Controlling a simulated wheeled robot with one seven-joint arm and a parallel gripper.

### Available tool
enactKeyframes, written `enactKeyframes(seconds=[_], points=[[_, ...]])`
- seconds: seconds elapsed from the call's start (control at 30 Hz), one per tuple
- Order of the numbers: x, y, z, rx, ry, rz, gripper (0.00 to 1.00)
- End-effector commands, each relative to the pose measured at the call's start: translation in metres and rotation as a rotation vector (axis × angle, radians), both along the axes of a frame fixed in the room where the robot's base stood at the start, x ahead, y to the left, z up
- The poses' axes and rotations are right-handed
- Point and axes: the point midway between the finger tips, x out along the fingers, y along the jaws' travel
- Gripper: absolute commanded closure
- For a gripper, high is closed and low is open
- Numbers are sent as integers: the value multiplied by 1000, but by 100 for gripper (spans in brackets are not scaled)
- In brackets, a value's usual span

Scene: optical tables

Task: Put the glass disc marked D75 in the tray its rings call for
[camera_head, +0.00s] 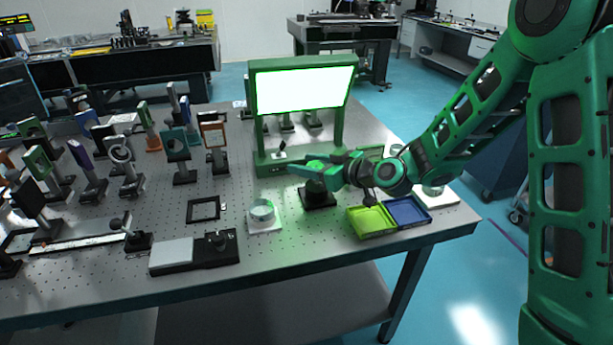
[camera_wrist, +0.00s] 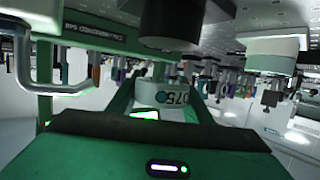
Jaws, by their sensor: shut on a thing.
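My gripper (camera_head: 303,170) is above the table in front of the lit panel, shut on a pale piece marked D75 (camera_wrist: 176,97). In the wrist view the D75 mark shows between the green fingers. No rings can be made out on it, and in the head view the disc cannot be told apart from the gripper. A yellow-green tray (camera_head: 370,221) and a blue tray (camera_head: 407,211) stand side by side at the table's front right, to the right of my gripper and below it in the picture.
The bright panel (camera_head: 303,90) stands in a green frame behind my gripper. A dark mount (camera_head: 318,197) sits below my gripper. A round glass piece on a white pad (camera_head: 265,226) and a black-and-silver device (camera_head: 195,253) stand nearer the front. Several optic mounts crowd the left.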

Motion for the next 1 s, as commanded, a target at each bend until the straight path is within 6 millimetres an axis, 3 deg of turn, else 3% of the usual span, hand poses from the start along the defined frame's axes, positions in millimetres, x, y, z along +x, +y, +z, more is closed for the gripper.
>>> enactKeyframes(seconds=[0.4, 0.73, 0.77, 0.83, 1.0], points=[[1, -1, -36, 0, 3, 0, 89], [1, -1, -38, 0, 0, 0, 89], [1, -1, -39, -1, 1, 0, 52], [1, -1, -38, 0, 0, -1, 35], [1, -1, -38, 0, 0, -1, 35]])
